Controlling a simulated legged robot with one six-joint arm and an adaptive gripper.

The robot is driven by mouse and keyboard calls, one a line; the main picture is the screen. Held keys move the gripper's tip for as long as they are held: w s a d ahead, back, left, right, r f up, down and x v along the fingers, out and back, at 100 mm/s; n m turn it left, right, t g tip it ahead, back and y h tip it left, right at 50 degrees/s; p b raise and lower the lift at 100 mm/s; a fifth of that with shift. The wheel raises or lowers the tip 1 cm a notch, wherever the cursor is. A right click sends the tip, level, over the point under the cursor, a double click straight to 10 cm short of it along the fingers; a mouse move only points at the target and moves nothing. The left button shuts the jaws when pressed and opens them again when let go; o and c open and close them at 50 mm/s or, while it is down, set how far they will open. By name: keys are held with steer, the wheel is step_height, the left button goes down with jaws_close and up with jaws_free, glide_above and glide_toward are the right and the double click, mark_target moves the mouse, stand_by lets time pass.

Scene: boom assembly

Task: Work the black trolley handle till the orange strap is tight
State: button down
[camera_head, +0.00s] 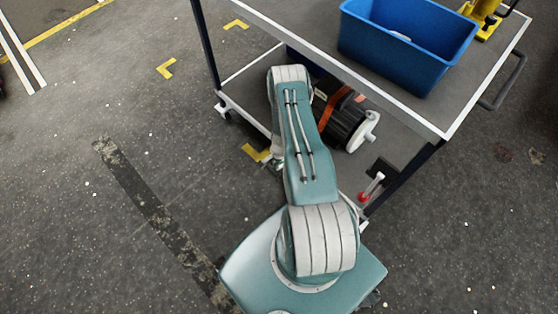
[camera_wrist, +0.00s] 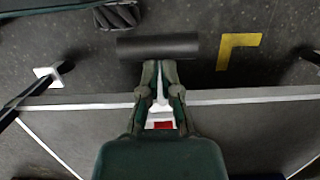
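The trolley (camera_head: 455,118) stands at the upper right of the head view. An orange strap (camera_head: 337,106) crosses a dark object on its lower shelf; my arm covers part of it, and I cannot tell how taut it is. In the wrist view a black handle bar (camera_wrist: 190,46), with a white stem and red base below, lies across the tips of my gripper (camera_wrist: 159,66). The two fingers are close together, one on each side of the white stem, and look shut on the handle.
A blue bin (camera_head: 405,45) and a yellow tool (camera_head: 483,14) sit on the trolley's top shelf. Another lever with a red base (camera_head: 364,197) stands at the lower shelf's near corner. Yellow marks (camera_head: 166,69) lie on open floor to the left.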

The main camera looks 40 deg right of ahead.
mark_target(271, 170)
steer(key=a+f, duration=0.3)
steer(key=f, duration=0.4)
stand_by(0.5)
steer(key=shift+w+d+r, duration=0.1)
steer(key=shift+w+r, duration=0.05)
steer(key=shift+r, duration=0.3)
step_height(271, 170, up, 3)
steer(key=shift+f, duration=0.15)
steer(key=s+a+r, duration=0.1)
steer(key=a+r, duration=0.5)
steer(key=r, duration=0.2)
steer(key=shift+s+a+r, duration=0.15)
steer(key=shift+a, duration=0.05)
